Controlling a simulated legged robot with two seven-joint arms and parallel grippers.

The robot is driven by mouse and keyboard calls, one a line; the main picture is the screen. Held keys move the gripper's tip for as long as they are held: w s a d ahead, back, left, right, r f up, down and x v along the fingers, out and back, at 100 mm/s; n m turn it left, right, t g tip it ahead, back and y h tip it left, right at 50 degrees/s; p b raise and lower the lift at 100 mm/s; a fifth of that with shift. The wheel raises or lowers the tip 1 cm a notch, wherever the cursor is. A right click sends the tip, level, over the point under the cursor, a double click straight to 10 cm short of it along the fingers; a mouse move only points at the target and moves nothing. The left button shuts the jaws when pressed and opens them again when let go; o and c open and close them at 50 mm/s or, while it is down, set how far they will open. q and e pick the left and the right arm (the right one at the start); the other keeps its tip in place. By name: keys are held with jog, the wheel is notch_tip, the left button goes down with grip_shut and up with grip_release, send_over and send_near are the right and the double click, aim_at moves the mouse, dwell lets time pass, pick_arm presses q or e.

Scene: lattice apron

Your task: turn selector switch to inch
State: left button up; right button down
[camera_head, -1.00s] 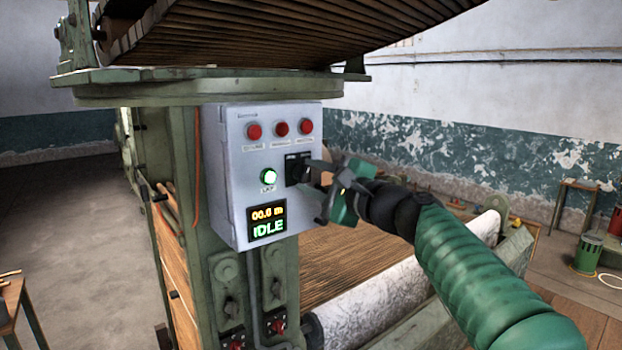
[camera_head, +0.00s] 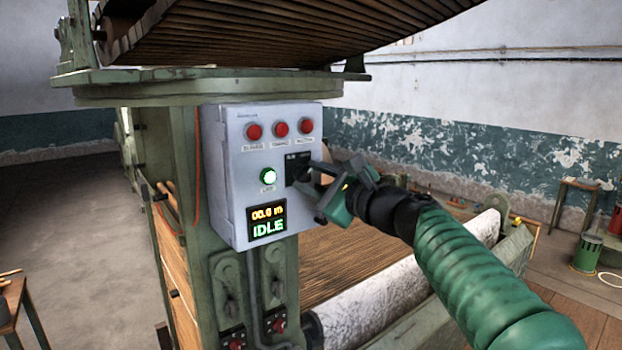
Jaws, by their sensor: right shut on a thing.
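The selector switch (camera_head: 296,167) is a black square plate on the right side of the grey control box (camera_head: 237,190). My right gripper (camera_head: 312,176) reaches in from the right and is shut on the switch's knob, which its fingers largely hide. The lettering around the switch is too small and too covered to read, so the position of the knob cannot be told. My left gripper is not in view.
Three red lamps or buttons (camera_head: 281,129) line the top of the box. A lit green lamp (camera_head: 268,176) and a display (camera_head: 266,222) reading "00.0 m IDLE" are left of the switch. A white roller (camera_head: 375,318) lies below my right arm.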

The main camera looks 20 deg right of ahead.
jog(key=shift+w+f, duration=0.1)
jog(key=shift+f, duration=0.35)
jog(key=c, duration=1.1)
grip_release()
jog(key=shift+o, duration=0.9)
jog(key=shift+d+r, duration=0.1)
jog(key=shift+r, duration=0.05)
jog(key=b+v, duration=0.6)
jog(key=v, duration=1)
jog(key=shift+s+d, duration=0.25)
